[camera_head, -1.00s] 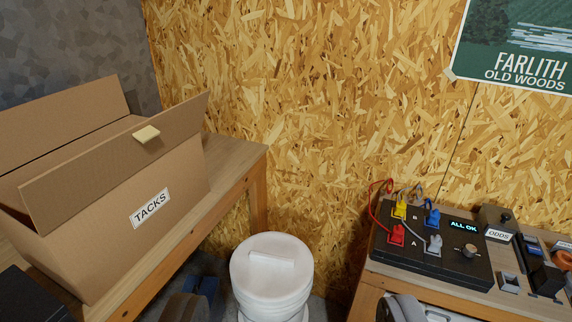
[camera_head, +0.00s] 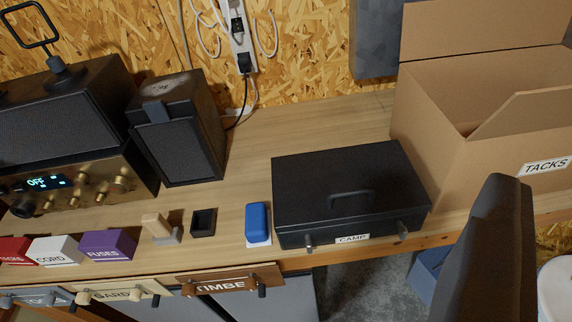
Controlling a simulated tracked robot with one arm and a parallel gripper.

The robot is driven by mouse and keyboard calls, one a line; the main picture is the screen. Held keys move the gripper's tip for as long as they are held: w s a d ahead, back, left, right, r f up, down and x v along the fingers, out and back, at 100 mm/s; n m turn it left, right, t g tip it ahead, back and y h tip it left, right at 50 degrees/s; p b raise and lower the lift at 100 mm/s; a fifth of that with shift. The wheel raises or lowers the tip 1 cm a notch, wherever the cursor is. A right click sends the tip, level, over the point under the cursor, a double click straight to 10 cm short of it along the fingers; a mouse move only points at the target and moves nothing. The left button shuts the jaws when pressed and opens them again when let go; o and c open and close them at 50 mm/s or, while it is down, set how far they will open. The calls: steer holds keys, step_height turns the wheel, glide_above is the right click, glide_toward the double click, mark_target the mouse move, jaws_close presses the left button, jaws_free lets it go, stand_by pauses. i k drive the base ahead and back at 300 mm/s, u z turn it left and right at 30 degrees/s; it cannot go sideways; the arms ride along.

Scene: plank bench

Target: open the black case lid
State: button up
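The black case (camera_head: 345,190) sits on the plank bench, right of the middle of the view, with its lid (camera_head: 300,175) shut. A dark handle (camera_head: 350,196) lies on the lid. The front face carries a white label reading CAMP (camera_head: 352,239) and two small grey latches, one at the left (camera_head: 309,242) and one at the right (camera_head: 402,230). Whether the latches are fastened is too small to tell. My gripper is not recognisable in this view, so nothing shows touching the case.
The open TACKS carton (camera_head: 430,145) stands close to the case's right. A blue item (camera_head: 257,220) stands just left of it. A dark upright shape (camera_head: 475,260) rises in front at right; I cannot tell what it is. A speaker (camera_head: 180,145) stands further left. Bare bench (camera_head: 290,125) lies behind the case.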

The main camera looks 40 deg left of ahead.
mark_target(377, 180)
steer(key=z, duration=0.85)
steer(key=k, duration=1.2)
steer(key=u, duration=0.55)
steer(key=i, duration=1)
steer(key=z, duration=0.1)
